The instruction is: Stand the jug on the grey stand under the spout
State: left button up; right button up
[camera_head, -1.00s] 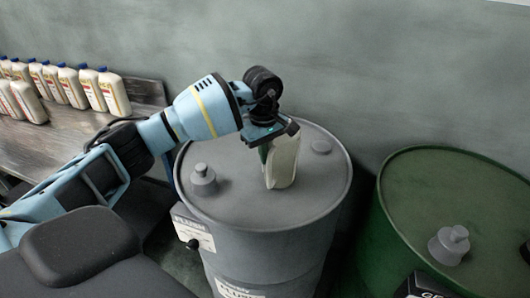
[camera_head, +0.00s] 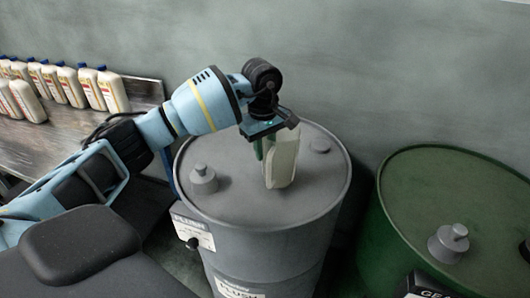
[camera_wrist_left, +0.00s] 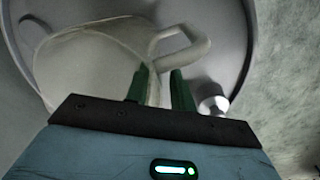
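The pale, translucent jug (camera_head: 284,165) appears to stand upright on the lid of the grey drum (camera_head: 230,205). In the left wrist view the jug (camera_wrist_left: 85,65) shows from above, its handle (camera_wrist_left: 190,45) towards the right. My left gripper (camera_head: 264,150) is over the lid at the jug's left side. A small dark spout (camera_head: 192,243) is on the drum's front left. I cannot make out the grey stand. My right gripper is out of view.
A green drum (camera_head: 440,180) with a grey cap (camera_head: 449,243) stands at right. Several white bottles (camera_head: 75,87) stand on a worn table (camera_head: 60,135) at left. The grey lid has a knob (camera_head: 203,178) and a low cap (camera_head: 320,145). The wall is close behind.

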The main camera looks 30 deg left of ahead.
pick_arm(q)
notch_tip(320, 180, up, 11)
jog(key=shift+s+f, duration=0.15)
jog(key=shift+s, duration=0.15)
